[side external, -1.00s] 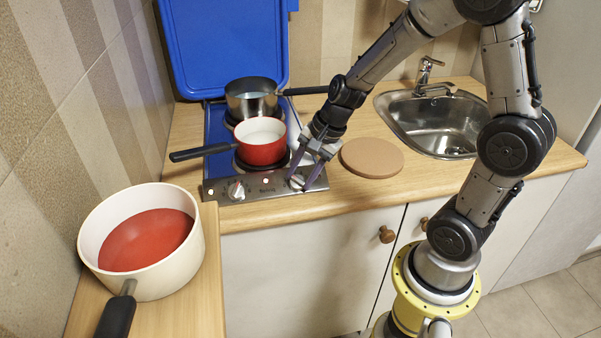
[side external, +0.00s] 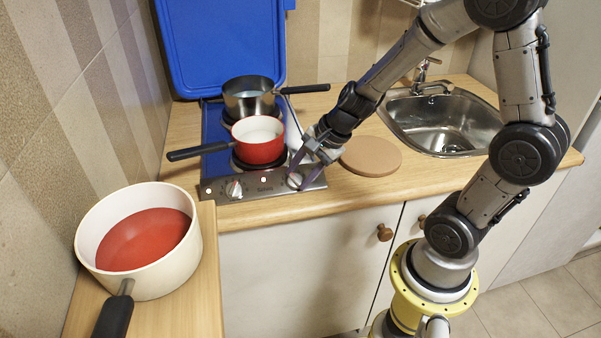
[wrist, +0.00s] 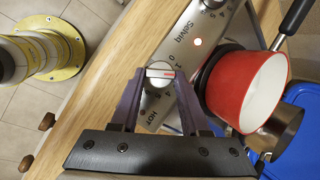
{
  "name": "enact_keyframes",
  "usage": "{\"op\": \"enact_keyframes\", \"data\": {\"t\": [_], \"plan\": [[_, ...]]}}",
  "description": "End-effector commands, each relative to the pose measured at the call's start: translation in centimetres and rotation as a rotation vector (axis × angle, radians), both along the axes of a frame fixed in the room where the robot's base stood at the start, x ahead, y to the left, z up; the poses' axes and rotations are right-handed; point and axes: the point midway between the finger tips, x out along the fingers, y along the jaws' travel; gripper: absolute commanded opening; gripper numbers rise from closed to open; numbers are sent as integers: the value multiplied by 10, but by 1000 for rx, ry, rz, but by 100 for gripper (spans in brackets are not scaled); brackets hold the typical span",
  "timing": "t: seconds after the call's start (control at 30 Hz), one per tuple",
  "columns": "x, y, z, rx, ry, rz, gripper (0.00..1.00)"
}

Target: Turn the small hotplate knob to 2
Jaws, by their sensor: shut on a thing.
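The right-hand knob (side external: 294,181) on the hob's steel front panel is pale and round. My gripper (side external: 297,180) leans down onto it from the upper right, its purple fingers shut on the knob. In the wrist view the knob (wrist: 158,77) sits between the two fingertips (wrist: 161,74), with a red mark on its raised bar. Digits 1 and 0 show on the panel beside it, and "HOT" is printed nearby. I cannot tell exactly which number the knob points to. A second knob (side external: 234,189) sits at the panel's left end, clear of my gripper.
A red pot (side external: 260,143) stands on the front hotplate, close to my gripper, its handle pointing left. A dark steel pot (side external: 248,100) stands behind it. The blue lid (side external: 222,45) is up. A round board (side external: 371,156) and a sink (side external: 440,120) are to the right.

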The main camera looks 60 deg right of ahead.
Motion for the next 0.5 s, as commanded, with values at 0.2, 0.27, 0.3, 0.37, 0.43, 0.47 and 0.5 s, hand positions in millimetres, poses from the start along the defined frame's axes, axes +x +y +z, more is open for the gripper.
{"op": "enact_keyframes", "data": {"t": [0.2,0.27,0.3,0.37,0.43,0.47,0.5], "plan": [[0,0,1,0,-1,1,75],[0,0,0,0,-1,1,75],[0,0,0,0,0,1,75],[0,0,0,0,0,1,75],[0,0,0,0,0,1,75],[0,0,1,0,0,1,75],[0,0,1,0,-1,1,75]]}}
